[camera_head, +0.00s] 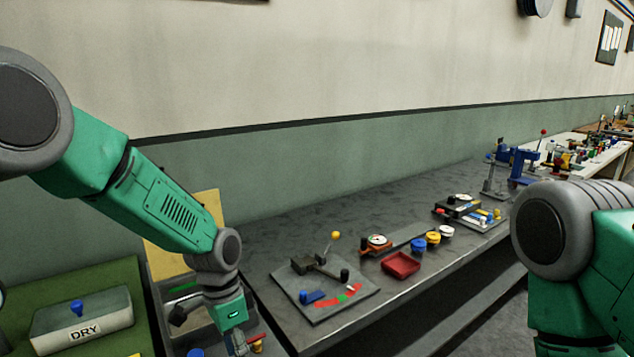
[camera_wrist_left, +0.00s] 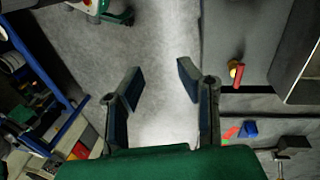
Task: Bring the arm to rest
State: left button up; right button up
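My left arm (camera_head: 165,205) is green and grey and comes in from the left, reaching down towards the near left end of the grey bench. My left gripper (camera_head: 240,345) is at the bottom of the head view, partly cut off by the frame edge. In the left wrist view its two fingers (camera_wrist_left: 160,80) are spread apart, with only grey floor showing between them. My right arm (camera_head: 585,260) shows at the right edge with its upper links only. The right gripper is outside both views.
The grey bench (camera_head: 300,225) bears a lever plate (camera_head: 325,290), a red tray (camera_head: 401,265) and several coloured caps. A grey box marked DRY (camera_head: 82,320) stands on a green surface at the lower left. A red and yellow item (camera_wrist_left: 237,74) lies right of the gripper in the wrist view.

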pick_arm(q)
jog(key=s+a+f+n+b, duration=0.3)
jog(key=s+f, duration=0.5)
jog(key=f, duration=0.3)
jog(key=s+a+f+n+b, duration=0.3)
jog(key=s+f, duration=0.5)
jog(key=f, duration=0.3)
jog(key=s+a+f+n+t+b, duration=0.1)
jog(key=s+a+f+n+b, duration=0.1)
jog(key=s, duration=0.5)
jog(key=s+a+f+n+t+y+b, duration=0.1)
jog(key=s+a+f+n+b, duration=0.1)
jog(key=s+a, duration=0.3)
jog(key=shift+s+a+f, duration=0.2)
jog(key=shift+s, duration=0.95)
pick_arm(e)
notch_tip(320, 180, down, 11)
jog(key=shift+w+r, duration=0.2)
jog(key=shift+w, duration=0.1)
pick_arm(q)
jog(key=shift+w, duration=0.1)
